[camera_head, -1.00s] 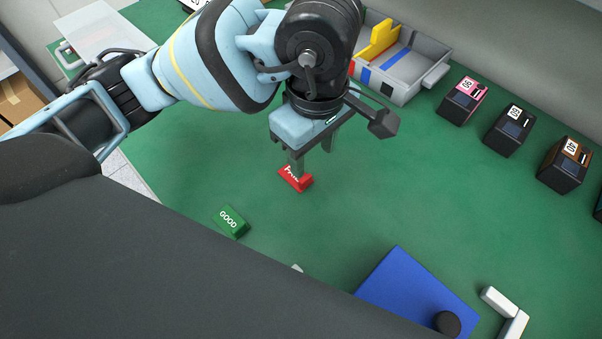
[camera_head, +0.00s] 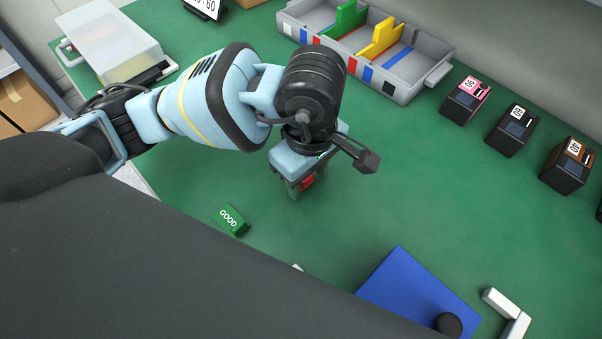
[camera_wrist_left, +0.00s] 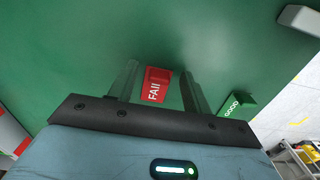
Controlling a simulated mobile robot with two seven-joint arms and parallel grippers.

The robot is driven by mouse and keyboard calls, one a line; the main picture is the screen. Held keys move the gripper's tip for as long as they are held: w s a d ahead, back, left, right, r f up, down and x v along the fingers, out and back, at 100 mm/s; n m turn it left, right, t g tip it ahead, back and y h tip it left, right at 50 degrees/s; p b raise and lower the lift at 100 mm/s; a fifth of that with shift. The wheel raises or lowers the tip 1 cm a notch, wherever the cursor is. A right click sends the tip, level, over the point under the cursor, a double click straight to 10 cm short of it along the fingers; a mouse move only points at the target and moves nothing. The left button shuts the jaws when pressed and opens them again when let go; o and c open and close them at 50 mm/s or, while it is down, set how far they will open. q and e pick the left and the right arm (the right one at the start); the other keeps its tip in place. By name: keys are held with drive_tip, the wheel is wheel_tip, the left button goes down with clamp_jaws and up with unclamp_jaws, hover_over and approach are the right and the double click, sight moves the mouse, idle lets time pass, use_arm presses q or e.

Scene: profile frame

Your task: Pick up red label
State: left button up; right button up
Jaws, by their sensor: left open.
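The red label (camera_head: 307,184), marked FAIL, lies on the green table, partly hidden below my left gripper (camera_head: 305,185) in the head view. In the left wrist view, the red label (camera_wrist_left: 157,86) shows between the two fingers of my left gripper (camera_wrist_left: 159,82). The fingers are open, one on each side, with a gap to the label visible on both sides. I cannot tell how far the fingertips are above the table. My right gripper is not in view.
A green GOOD label (camera_head: 230,220) lies nearby, left of the gripper. A grey divided tray (camera_head: 437,74) stands at the back, with several small dark boxes (camera_head: 512,130) to its right. A blue plate (camera_head: 415,290) lies at the front right. The table between is clear.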

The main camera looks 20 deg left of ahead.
use_arm(q)
drive_tip(key=c, duration=1.1)
drive_tip(key=shift+o, duration=0.2)
drive_tip(key=shift+r, duration=0.15)
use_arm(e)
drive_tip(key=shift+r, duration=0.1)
